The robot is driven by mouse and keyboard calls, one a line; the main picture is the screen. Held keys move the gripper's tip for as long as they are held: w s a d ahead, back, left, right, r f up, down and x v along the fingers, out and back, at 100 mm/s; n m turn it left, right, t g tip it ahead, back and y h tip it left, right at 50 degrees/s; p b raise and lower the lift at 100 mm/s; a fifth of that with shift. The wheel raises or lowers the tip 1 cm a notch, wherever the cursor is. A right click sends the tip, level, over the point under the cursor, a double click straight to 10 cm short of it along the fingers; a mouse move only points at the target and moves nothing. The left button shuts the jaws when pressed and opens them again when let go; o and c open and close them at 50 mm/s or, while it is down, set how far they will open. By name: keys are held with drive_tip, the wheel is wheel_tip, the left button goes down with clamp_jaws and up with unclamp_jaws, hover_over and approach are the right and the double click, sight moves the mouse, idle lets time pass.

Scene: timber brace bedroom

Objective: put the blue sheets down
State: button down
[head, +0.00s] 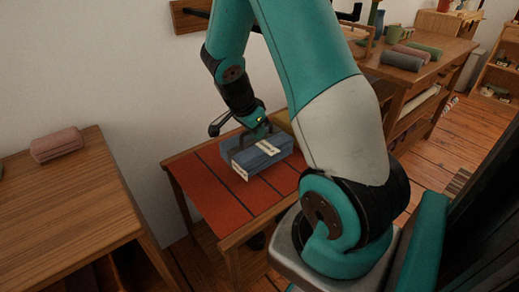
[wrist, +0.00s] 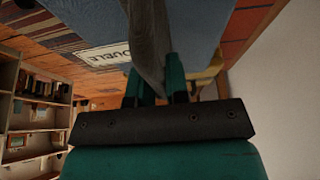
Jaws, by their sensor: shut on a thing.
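The blue sheets (head: 262,152) form a folded block with pale labels, at the small table with the red-orange top (head: 217,195). My gripper (head: 258,133) is above the block and shut on it.
A wooden table (head: 70,215) at left holds a pink folded cloth (head: 57,144). A long bench at the back right holds a grey roll (head: 401,61) and other rolls. The red tabletop is bare to the left and front of the block.

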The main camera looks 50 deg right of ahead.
sight(254, 141)
drive_tip(key=shift+f+b, duration=0.55)
drive_tip(key=shift+f, duration=1.8)
drive_tip(key=shift+f, duration=0.1)
